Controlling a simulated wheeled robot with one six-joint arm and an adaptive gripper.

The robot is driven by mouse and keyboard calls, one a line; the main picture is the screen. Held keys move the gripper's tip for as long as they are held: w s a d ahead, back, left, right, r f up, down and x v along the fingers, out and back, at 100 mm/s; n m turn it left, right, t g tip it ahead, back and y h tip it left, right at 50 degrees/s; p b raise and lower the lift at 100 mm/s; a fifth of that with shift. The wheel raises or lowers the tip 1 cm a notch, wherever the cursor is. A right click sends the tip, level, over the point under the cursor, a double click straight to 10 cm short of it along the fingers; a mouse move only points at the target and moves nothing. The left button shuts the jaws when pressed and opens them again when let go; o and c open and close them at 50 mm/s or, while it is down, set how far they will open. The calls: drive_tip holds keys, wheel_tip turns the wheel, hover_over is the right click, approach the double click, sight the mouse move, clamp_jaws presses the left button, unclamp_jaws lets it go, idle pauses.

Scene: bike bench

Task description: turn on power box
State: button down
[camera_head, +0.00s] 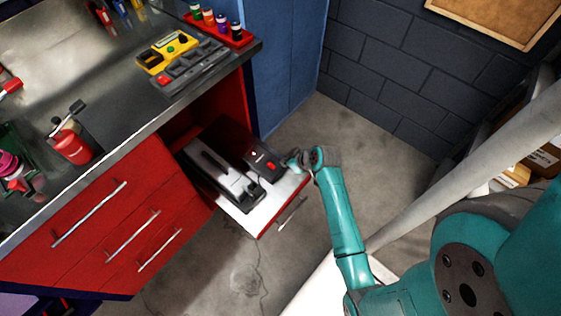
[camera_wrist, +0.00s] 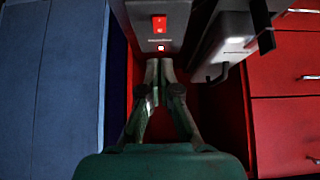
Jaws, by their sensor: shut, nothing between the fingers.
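A dark grey power box (camera_head: 252,153) with a red switch sits in the open drawer, beside a larger black and grey device. In the wrist view the box (camera_wrist: 174,10) fills the top middle.
The open drawer (camera_head: 262,216) juts from the red cabinet (camera_head: 90,215) under the workbench. The black and grey device (camera_head: 222,170) stands close beside the box. A blue panel (camera_head: 285,60) flanks the drawer. A yellow box (camera_head: 167,52) lies on the bench. The floor (camera_head: 330,130) nearby is clear.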

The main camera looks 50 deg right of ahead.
drive_tip(key=shift+s+r, duration=0.7)
drive_tip(key=shift+s, duration=0.2)
drive_tip(key=shift+s+r, duration=0.65)
drive_tip(key=shift+s, duration=0.2)
drive_tip(key=s+a+r+m+t+h, duration=0.1)
drive_tip(key=s+a+r+t+h, duration=0.1)
drive_tip(key=s+a, duration=1.05)
drive_tip(key=s+a+r+t, duration=0.1)
drive_tip(key=s+a+r, duration=0.2)
drive_tip(key=r, duration=0.3)
drive_tip(key=s+a+r+t+y, duration=0.1)
drive_tip(key=s+a+r+t, duration=0.1)
drive_tip(key=s+r, duration=0.4)
drive_tip(key=s+a+r+t, duration=0.2)
drive_tip(key=s+a+r, duration=0.2)
drive_tip(key=r, duration=0.4)
drive_tip(key=shift+s+a+r+n+y, duration=0.15)
drive_tip(key=shift+s+a+n+y, duration=0.15)
drive_tip(key=shift+y, duration=0.1)
